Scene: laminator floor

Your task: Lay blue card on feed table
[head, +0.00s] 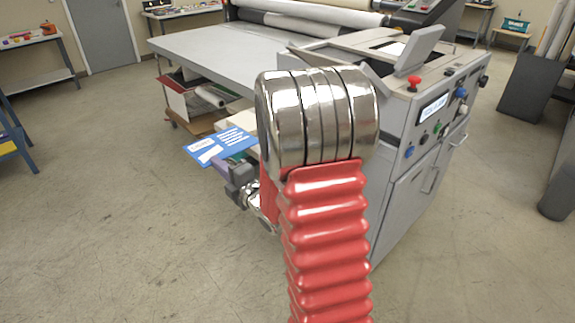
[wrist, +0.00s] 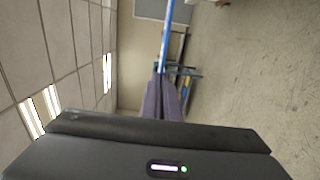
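The blue card (head: 228,143), with white print, is held out flat from my gripper (head: 232,166) in the head view. My gripper is partly hidden behind my red arm. In the wrist view my gripper (wrist: 163,80) has its fingers together on the blue card (wrist: 167,35), seen almost edge-on as a thin strip. The feed table, apparently the wide grey top (head: 210,48) before the rolls, lies beyond the card. The card appears apart from it, nearer to me and over the floor or the lower shelf.
The laminator's control cabinet (head: 415,150), with a red stop button (head: 413,83), stands right of my arm. A shelf with rolls and boards (head: 190,95) is under the table. Floor (head: 110,200) at left is clear. A blue stand (head: 12,140) is at far left.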

